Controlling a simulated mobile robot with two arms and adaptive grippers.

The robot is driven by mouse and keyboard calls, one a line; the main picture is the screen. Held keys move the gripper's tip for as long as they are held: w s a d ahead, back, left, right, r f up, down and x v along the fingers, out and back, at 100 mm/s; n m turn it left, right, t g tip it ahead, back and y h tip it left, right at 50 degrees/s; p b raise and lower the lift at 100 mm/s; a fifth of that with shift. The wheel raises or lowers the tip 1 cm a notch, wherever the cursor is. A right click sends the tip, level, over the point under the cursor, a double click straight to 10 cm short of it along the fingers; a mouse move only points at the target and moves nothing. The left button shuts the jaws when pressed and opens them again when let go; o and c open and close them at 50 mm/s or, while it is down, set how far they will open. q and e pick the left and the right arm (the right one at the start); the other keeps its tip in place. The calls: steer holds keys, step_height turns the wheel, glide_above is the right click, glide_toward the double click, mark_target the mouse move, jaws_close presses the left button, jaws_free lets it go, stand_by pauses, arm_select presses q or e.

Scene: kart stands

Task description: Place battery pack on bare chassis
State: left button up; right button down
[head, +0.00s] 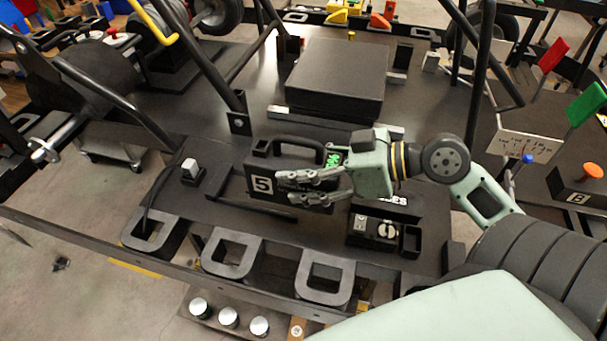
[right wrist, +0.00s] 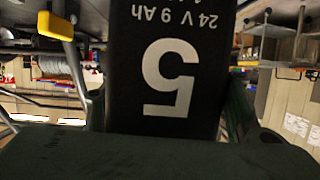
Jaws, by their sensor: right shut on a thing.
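The battery pack (head: 262,184) is a black block with a top handle and a white label reading "5". My right gripper (head: 305,188) is shut on it, reaching in from the right. In the right wrist view the battery pack (right wrist: 168,70) fills the space between the fingers, its label "24V 9Ah" and "5" upside down. The chassis is a kart frame of black tubes with a dark floor plate (head: 225,95). The pack is over its near part; whether it touches the plate, I cannot tell. My left gripper is not in view.
A flat black box (head: 337,75) sits on the plate behind the pack. Square loops (head: 233,258) line the near edge. Upright tubes (head: 208,60) stand behind left.

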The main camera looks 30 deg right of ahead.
steer(key=shift+w+a+f+p, duration=0.15)
steer(key=shift+w+f+p, duration=0.85)
steer(key=shift+w+f, duration=3.2)
steer(key=shift+s, duration=0.1)
steer(key=shift+f+b, duration=0.35)
steer(key=shift+b, duration=0.05)
steer(key=shift+s+f+b, duration=0.1)
steer(key=shift+f+b, duration=0.2)
steer(key=shift+b, duration=0.05)
